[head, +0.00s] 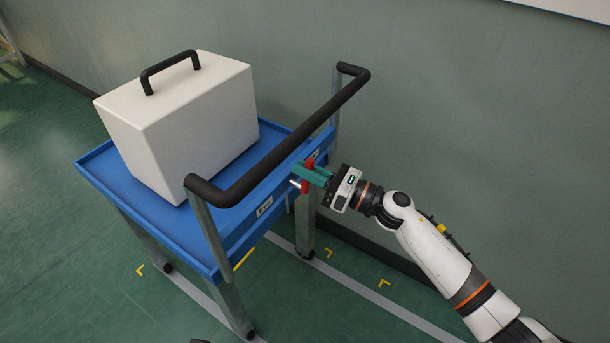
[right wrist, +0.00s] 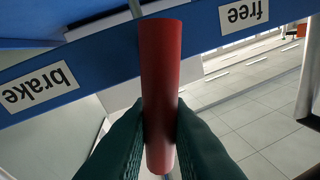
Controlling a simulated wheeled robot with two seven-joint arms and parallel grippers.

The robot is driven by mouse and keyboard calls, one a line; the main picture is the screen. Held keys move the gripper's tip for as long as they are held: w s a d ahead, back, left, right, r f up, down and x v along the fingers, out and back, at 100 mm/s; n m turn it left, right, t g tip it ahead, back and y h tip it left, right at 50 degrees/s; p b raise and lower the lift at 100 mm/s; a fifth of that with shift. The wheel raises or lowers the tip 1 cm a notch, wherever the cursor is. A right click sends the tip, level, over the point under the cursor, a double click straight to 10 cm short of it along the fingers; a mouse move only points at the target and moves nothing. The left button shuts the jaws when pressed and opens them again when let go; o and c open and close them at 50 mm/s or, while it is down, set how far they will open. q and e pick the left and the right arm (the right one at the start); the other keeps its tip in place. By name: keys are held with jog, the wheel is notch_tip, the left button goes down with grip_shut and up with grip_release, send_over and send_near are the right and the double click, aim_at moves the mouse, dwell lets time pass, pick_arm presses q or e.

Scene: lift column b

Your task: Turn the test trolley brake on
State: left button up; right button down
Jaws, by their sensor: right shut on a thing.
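The trolley has a blue top (head: 176,218) and grey legs. A red brake lever (head: 308,187) sits on its edge facing my right arm. My right gripper (head: 312,174) has green fingers and is shut on the lever's red grip. In the right wrist view, the red grip (right wrist: 160,70) stands upright between the fingers (right wrist: 160,130). There, an upside-down "brake" label (right wrist: 40,87) is at left and a "free" label (right wrist: 243,13) at right. The lever is between the two labels, at neither one.
A white case (head: 180,125) with a black handle stands on the trolley. A black push bar (head: 290,145) rises above the trolley's near edge, close to my gripper. A green wall (head: 480,120) runs behind. The floor (head: 60,230) at left is clear.

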pick_arm(q)
jog(key=shift+r, duration=0.55)
pick_arm(e)
jog(key=shift+w+d+f+m+t, duration=0.1)
jog(key=shift+w+d+m+t, duration=0.1)
jog(key=shift+m, duration=0.5)
jog(key=shift+w+d+f+m+t, duration=0.1)
jog(key=shift+w+m+t, duration=0.1)
jog(key=shift+m, duration=0.5)
jog(key=c, duration=1.4)
grip_release()
jog(key=shift+d, duration=0.1)
